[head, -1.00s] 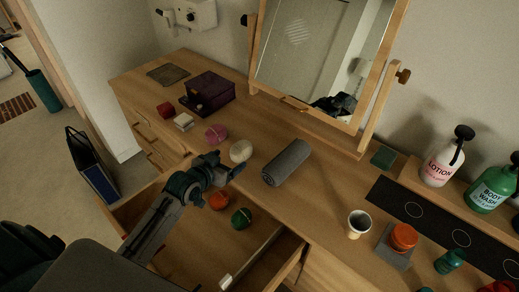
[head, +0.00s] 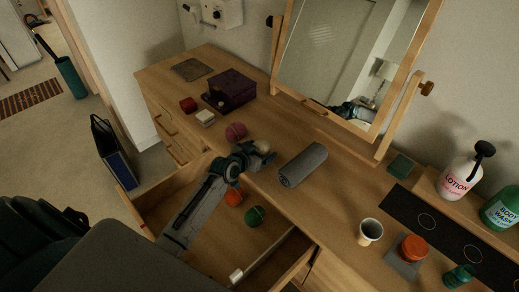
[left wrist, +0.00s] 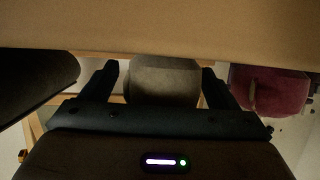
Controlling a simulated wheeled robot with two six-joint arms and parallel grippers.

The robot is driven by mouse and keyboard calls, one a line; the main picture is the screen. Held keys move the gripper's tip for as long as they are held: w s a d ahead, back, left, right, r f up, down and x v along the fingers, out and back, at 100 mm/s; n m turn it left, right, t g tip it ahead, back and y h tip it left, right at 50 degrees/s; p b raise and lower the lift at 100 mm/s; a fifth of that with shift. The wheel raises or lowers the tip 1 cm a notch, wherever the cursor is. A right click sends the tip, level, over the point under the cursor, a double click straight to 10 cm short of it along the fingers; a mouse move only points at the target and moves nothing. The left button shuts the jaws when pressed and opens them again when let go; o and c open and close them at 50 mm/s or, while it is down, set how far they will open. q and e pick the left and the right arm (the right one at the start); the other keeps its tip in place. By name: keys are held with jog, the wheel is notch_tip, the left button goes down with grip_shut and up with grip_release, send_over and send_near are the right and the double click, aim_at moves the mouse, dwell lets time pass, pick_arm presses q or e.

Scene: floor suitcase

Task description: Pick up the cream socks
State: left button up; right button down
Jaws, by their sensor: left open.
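The cream socks (head: 265,146), rolled into a ball, lie on the dresser top, partly hidden behind my left gripper (head: 260,155) in the head view. In the left wrist view the cream socks (left wrist: 165,82) show between the two dark fingers of my open left gripper (left wrist: 160,85). The fingers stand on both sides of the ball; I cannot tell whether either touches it. My right gripper is in neither view.
Pink rolled socks (head: 236,131) and a grey rolled towel (head: 302,164) lie on either side. Below is an open drawer (head: 210,240) with an orange ball (head: 234,197) and a green ball (head: 255,215). A mirror (head: 345,60) and purple box (head: 229,90) stand behind.

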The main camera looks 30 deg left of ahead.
pick_arm(q)
jog(key=shift+s, duration=0.1)
jog(key=shift+c, duration=0.4)
jog(key=c, duration=1)
jog(key=shift+r, duration=0.15)
